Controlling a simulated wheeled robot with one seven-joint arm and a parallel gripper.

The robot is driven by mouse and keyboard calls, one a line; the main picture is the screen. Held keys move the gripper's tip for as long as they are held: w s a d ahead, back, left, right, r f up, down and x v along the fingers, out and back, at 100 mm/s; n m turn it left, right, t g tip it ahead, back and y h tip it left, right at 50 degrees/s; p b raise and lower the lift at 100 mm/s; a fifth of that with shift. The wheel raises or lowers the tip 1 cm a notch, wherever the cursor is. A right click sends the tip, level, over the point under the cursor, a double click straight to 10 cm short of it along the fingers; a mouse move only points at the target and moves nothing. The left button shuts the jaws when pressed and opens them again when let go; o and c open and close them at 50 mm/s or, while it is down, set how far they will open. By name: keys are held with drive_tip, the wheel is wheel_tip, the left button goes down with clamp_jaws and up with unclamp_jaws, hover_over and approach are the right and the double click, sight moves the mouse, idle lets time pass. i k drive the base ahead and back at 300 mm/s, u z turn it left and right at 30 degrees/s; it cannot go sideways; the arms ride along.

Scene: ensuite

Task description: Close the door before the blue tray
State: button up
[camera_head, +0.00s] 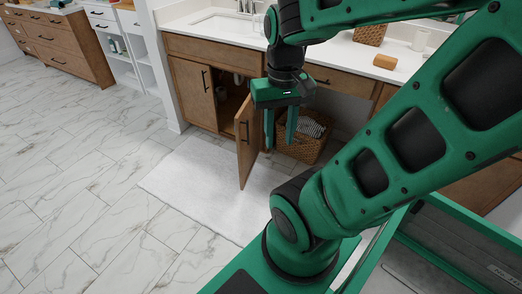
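A brown cabinet door (246,150) under the sink counter stands swung open toward me, with a dark bar handle on its face. The dark opening (230,98) behind it shows pipes and partly hidden items. My gripper (280,145) points down just right of the door in the picture. Its two green fingers are apart with nothing seen between them. I cannot tell whether a finger touches the door. I see no blue tray in this view.
The neighbouring left cabinet door (194,92) is shut. A wicker basket (302,148) with cloth stands behind my gripper under the counter. A white rug (190,180) lies before the cabinet. The marble floor (75,205) at the left is clear. A wooden box (385,62) sits on the counter.

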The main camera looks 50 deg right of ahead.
sight(253, 138)
drive_tip(key=z, duration=0.2)
drive_tip(key=k, duration=0.1)
drive_tip(key=z, duration=0.85)
drive_tip(key=i, duration=1)
drive_tip(key=u, duration=0.65)
drive_tip(key=k, duration=1)
drive_tip(key=z, duration=0.3)
